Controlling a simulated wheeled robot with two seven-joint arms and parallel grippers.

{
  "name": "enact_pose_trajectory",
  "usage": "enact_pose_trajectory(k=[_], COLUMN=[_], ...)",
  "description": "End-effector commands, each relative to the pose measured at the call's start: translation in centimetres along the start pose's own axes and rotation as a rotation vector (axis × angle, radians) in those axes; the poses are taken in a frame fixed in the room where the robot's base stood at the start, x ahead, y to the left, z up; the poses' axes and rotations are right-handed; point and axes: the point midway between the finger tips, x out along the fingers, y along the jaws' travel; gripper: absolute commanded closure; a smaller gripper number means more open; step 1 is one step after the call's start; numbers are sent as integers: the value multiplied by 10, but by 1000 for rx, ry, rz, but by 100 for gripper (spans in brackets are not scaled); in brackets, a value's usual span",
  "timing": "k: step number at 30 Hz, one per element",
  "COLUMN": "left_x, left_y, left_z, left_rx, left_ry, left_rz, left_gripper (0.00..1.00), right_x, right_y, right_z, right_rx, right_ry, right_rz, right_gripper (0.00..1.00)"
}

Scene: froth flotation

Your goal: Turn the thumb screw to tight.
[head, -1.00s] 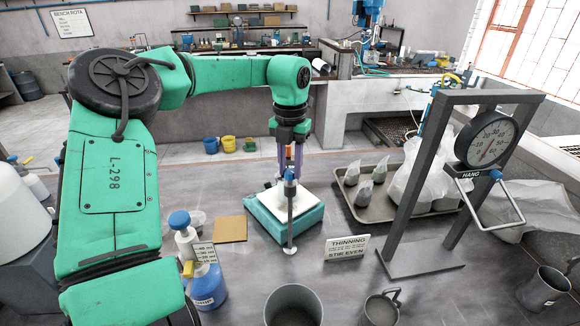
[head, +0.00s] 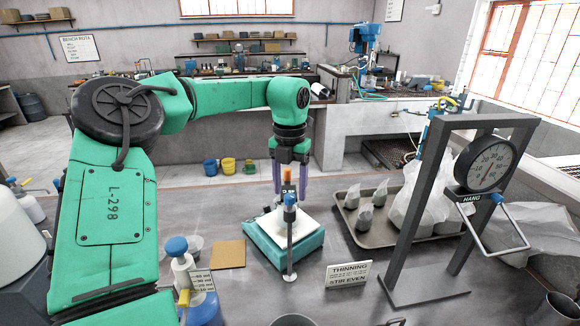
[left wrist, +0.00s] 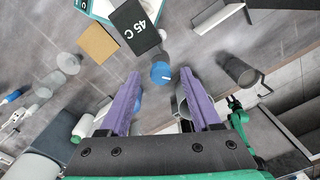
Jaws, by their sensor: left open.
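A slim post (head: 290,245) stands in front of a teal block with a white top (head: 308,229). A small orange piece (head: 287,173) shows above the blue head. My left gripper (head: 290,188) points down above and behind the head, its purple fingers spread. In the left wrist view the knob lies beyond the open fingertips (left wrist: 158,78), apart from them. Any tightness mark is unreadable.
A grey frame with a dial scale (head: 486,165) stands right, beside a tray (head: 375,240) with small bags. A THINNING sign (head: 348,274) stands right of the post. A blue-capped bottle (head: 178,247) and tan mat (head: 228,254) are left.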

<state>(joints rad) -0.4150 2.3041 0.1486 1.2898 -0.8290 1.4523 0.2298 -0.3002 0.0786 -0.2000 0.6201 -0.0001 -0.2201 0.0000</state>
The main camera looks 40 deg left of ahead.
Motion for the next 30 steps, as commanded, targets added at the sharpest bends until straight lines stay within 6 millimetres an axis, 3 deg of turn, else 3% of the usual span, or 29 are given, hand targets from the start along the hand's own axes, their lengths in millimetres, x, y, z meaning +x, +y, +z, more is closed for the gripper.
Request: enact_pose_trajectory(k=[6,12,15,30], left_x=[-51,-111,-128,-135], left_y=[0,-1,0,0], left_z=[1,1,1,0], left_rx=[0,1,0,2], left_ry=[-8,-8,-4,-3], left_rz=[1,2,1,-1], left_gripper=[36,36,36,36], right_x=[16,13,9,9], right_y=[0,0,0,0], right_z=[1,1,1,1], right_rx=[0,0,0,0], right_ry=[0,0,0,0], right_rz=[0,0,0,1], right_gripper=[50,50,50,50])
